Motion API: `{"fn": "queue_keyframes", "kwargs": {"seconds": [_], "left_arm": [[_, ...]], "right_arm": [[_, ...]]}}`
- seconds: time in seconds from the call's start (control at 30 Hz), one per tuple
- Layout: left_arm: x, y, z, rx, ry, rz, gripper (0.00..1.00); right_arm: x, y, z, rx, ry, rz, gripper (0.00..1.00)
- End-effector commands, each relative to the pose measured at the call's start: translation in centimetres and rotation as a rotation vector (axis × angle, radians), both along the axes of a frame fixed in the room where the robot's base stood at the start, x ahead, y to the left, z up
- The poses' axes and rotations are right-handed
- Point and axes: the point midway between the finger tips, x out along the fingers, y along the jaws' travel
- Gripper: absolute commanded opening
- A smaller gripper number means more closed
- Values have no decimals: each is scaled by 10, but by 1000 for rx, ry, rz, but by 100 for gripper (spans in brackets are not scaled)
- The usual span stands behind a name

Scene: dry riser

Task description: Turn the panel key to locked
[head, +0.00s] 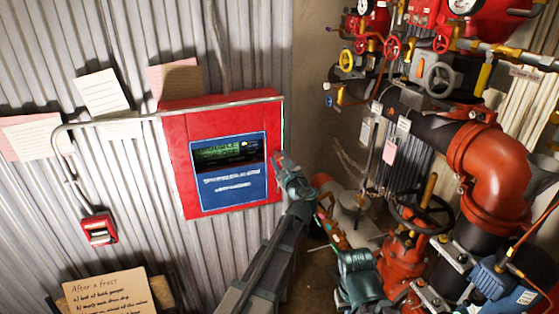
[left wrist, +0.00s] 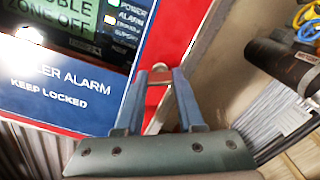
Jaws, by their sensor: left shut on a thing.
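The red alarm panel (head: 223,101) hangs on the corrugated wall, with a lit display and a blue face lettered "KEEP LOCKED" in the left wrist view (left wrist: 52,88). My left gripper (head: 277,158) is at the panel's right edge. In the left wrist view its two blue fingers (left wrist: 158,76) are shut on a small pale, rounded piece (left wrist: 158,68) in front of the red panel front. This looks like the panel key, but its turned position cannot be made out.
Right of the panel are red and black pipes (head: 495,165), valves and gauges, with a handwheel (head: 422,212) lower down. A small red call point (head: 98,230) and paper notes (head: 102,92) are on the wall at left. A handwritten card (head: 108,292) stands below.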

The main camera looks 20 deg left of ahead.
Motion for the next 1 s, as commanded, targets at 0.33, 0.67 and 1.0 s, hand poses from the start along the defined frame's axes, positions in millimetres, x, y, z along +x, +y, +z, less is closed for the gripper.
{"fn": "queue_keyframes", "kwargs": {"seconds": [0.33,0.67,1.0], "left_arm": [[0,0,0,-273,-185,1,0],[0,1,0,-532,-360,1,0],[0,1,-1,-756,-511,1,0]], "right_arm": [[0,0,0,0,0,0,0],[0,0,0,0,0,0,0],[0,0,-1,0,0,0,0]]}}
